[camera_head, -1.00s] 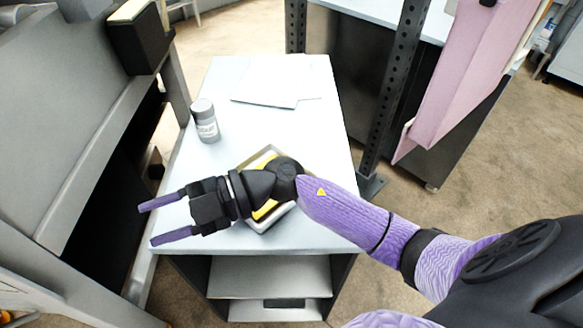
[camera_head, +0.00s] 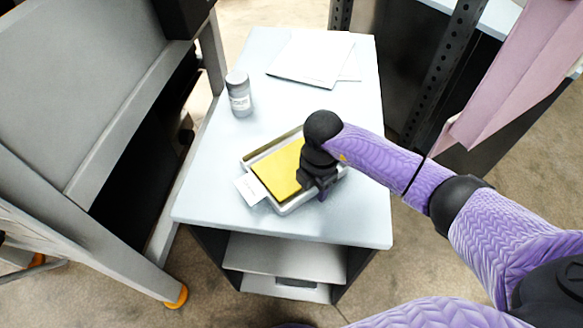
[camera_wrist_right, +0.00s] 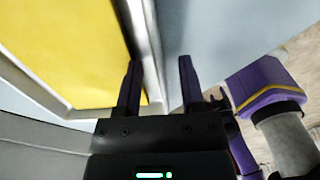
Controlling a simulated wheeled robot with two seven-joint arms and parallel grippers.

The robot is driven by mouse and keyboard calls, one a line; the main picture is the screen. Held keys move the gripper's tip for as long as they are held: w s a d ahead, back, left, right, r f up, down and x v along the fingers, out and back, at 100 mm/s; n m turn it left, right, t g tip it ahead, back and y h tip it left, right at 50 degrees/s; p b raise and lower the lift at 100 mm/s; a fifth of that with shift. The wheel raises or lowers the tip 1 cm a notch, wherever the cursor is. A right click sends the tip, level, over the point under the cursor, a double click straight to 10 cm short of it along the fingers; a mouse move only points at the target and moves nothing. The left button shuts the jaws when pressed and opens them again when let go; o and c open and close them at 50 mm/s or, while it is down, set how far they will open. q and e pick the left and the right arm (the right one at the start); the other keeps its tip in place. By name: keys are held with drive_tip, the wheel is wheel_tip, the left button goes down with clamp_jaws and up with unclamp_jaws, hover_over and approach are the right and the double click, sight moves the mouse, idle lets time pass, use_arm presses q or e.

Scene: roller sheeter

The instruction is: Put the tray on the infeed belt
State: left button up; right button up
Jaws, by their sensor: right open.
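The tray (camera_head: 246,161) is shallow, pale and rimmed, and lies flat on the small table. A yellow sheet or block (camera_head: 277,172) fills it, and a white tag (camera_head: 251,188) hangs over its left front corner. My right gripper (camera_head: 322,194) points down at the tray's right side. In the right wrist view the tray wall (camera_wrist_right: 149,50) lies between the open fingers (camera_wrist_right: 158,75), one over the yellow side and one outside. Contact cannot be told. My left gripper is not in view. I cannot make out the infeed belt for certain.
The table (camera_head: 205,190) also holds a grey jar (camera_head: 239,94) and white papers (camera_head: 312,58) at the back. A large grey machine (camera_head: 70,80) stands close on the left. A dark perforated post (camera_head: 440,75) and a pink panel (camera_head: 500,80) stand at the right.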

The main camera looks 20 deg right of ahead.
drive_tip(key=shift+f, duration=0.2)
idle(0.5)
clamp_jaws()
idle(1.3)
